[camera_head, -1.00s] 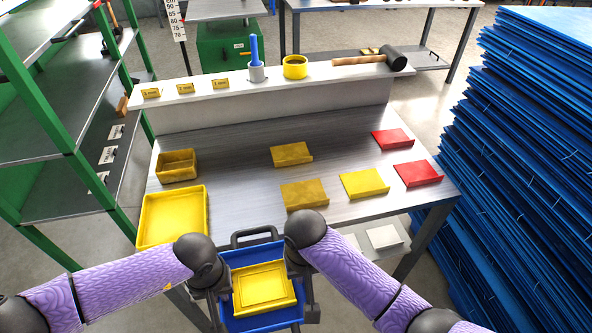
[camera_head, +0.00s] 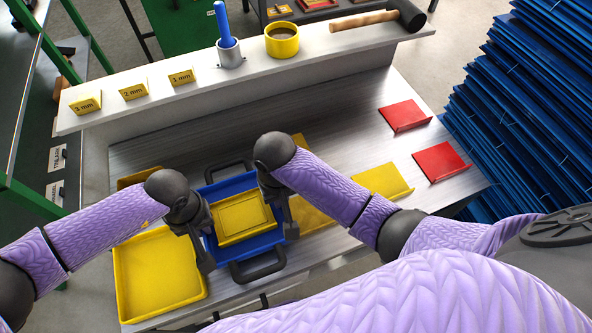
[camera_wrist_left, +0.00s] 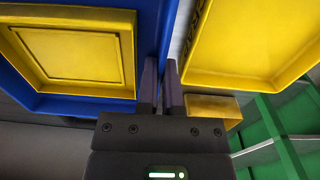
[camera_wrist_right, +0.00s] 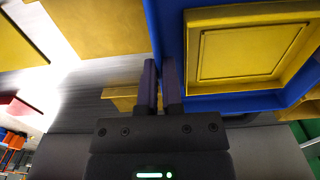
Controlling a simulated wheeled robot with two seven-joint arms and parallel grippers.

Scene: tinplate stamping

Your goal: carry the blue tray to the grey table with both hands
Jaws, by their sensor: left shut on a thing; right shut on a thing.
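The blue tray (camera_head: 236,187) is in the middle of the head view, over the grey table (camera_head: 340,140), with a yellow tray-like part (camera_head: 243,218) lying in it. Black handles stick out at its far and near ends. My left gripper (camera_head: 203,240) is shut on the tray's left wall; the left wrist view shows its fingers (camera_wrist_left: 161,88) on the blue wall. My right gripper (camera_head: 286,215) is shut on the right wall; its fingers (camera_wrist_right: 159,85) straddle that wall in the right wrist view. I cannot tell whether the tray touches the table.
A large yellow tray (camera_head: 158,275) lies left of the blue tray. Yellow plates (camera_head: 382,181) and red plates (camera_head: 440,162) lie to the right. A white shelf (camera_head: 150,100) at the back holds a yellow cup (camera_head: 282,42) and a mallet (camera_head: 365,20). Blue sheets (camera_head: 510,110) are stacked at right.

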